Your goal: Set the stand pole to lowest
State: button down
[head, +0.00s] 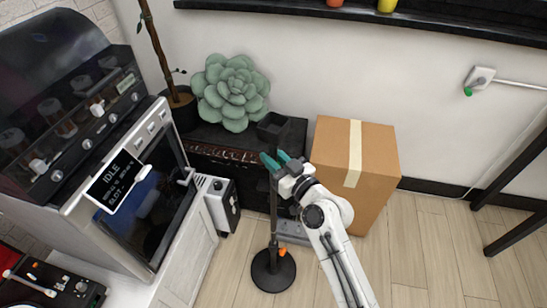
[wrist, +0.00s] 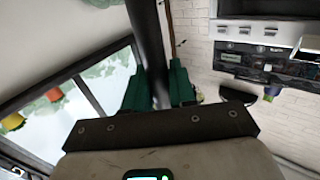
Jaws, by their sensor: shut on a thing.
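The stand has a dark upright pole (head: 273,215) rising from a round black base (head: 273,272) on the floor. An orange knob (head: 282,252) sits low on the pole, just above the base. My gripper (head: 275,161), with teal fingers, is at the upper part of the pole. In the wrist view the dark pole (wrist: 147,35) runs between the two fingers of my gripper (wrist: 160,88), which is shut on it. A dark square box shape (head: 275,128) shows just beyond the fingers; I cannot tell whether it belongs to the stand.
A taped cardboard box (head: 375,165) stands right of the pole, close to my arm. A machine with an IDLE screen (head: 118,185) and a small white-and-black unit (head: 222,205) are on the left. A big succulent (head: 233,92) is behind. Floor at lower right (head: 450,265) is clear.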

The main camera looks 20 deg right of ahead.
aim_at(275, 204)
jog(key=shift+f, duration=0.1)
notch_tip(275, 204, down, 20)
jog(key=b, duration=2.3)
jog(key=shift+s+f, duration=0.1)
jog(key=shift+f, duration=0.15)
jog(key=c, duration=1.2)
grip_release()
jog(key=shift+f, duration=0.1)
jog(key=shift+c, duration=0.2)
jog(key=shift+o, duration=0.9)
jog(key=shift+r, duration=0.25)
jog(key=v, duration=1)
jog(key=shift+s+d, duration=0.15)
jog(key=shift+s, duration=0.2)
